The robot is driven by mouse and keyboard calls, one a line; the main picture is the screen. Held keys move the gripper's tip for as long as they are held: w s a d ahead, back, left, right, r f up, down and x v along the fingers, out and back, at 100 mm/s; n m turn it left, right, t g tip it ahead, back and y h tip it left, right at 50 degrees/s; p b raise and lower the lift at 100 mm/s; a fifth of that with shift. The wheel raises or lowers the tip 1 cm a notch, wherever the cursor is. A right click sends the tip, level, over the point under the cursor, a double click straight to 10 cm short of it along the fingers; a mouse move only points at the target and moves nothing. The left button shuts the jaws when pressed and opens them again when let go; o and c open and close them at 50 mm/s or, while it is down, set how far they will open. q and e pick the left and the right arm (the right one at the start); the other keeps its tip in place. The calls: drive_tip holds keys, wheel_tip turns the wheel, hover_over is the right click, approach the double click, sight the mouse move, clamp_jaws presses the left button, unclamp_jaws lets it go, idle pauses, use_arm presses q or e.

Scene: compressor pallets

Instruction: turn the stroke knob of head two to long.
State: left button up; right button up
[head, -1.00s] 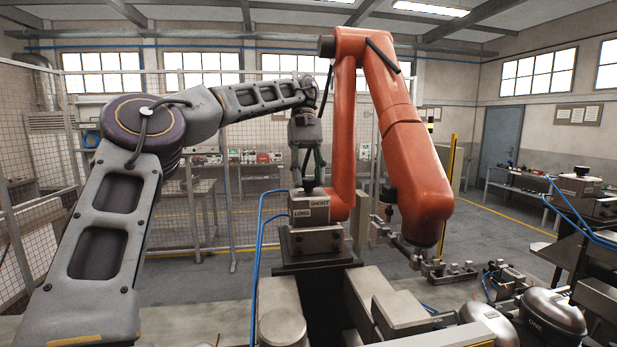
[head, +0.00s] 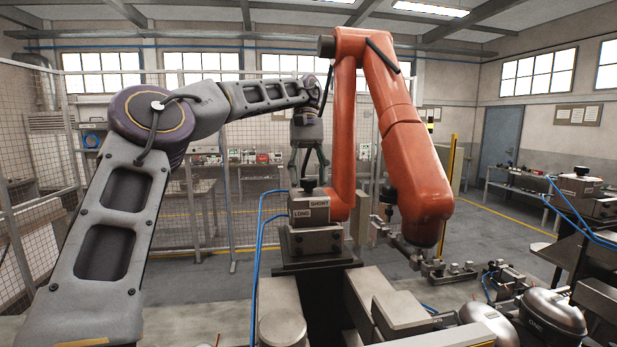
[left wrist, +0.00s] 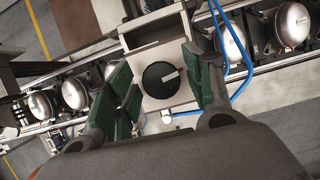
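A grey head block (head: 310,235) stands in the middle of the head view, with the labels LONG and SHORT on its upper part. A small dark stroke knob (head: 309,184) sits on top. In the left wrist view the knob (left wrist: 160,82) is round and black with a pale pointer mark toward the right and slightly up. My left gripper (head: 309,172) points down over the knob. In the left wrist view its green-padded fingers (left wrist: 162,72) stand apart on both sides of the knob, with gaps. No head number is readable. My right gripper is out of view.
An orange industrial arm (head: 408,150) rises close behind and right of the head. Blue hoses (head: 259,240) run down its left side. Round compressors (head: 552,312) sit at lower right, and a mesh fence (head: 210,150) stands behind.

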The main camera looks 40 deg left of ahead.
use_arm(q)
drive_tip(key=shift+n+t+h, duration=0.4)
drive_tip(key=shift+n+t, duration=0.1)
drive_tip(key=shift+n, duration=1.3)
drive_tip(key=shift+n+t, duration=0.4)
drive_tip(key=shift+n, duration=0.7)
drive_tip(key=shift+s+n+t, duration=0.1)
drive_tip(key=shift+n+t, duration=0.5)
drive_tip(key=shift+n, duration=0.9)
drive_tip(key=shift+n+t, duration=0.6)
drive_tip(key=shift+n, duration=0.9)
drive_tip(key=shift+n+t+y, duration=0.25)
drive_tip(key=shift+n+t, duration=0.25)
drive_tip(key=shift+n, duration=0.95)
drive_tip(key=shift+n+t+y, duration=0.25)
drive_tip(key=shift+n+t, duration=0.25)
drive_tip(key=shift+n, duration=0.95)
drive_tip(key=shift+n+t+y, duration=0.2)
drive_tip(key=shift+n+y, duration=0.35)
drive_tip(key=shift+n, duration=0.95)
drive_tip(key=shift+n+t+y, duration=0.2)
drive_tip(key=shift+n+y, duration=0.35)
drive_tip(key=shift+n, duration=0.95)
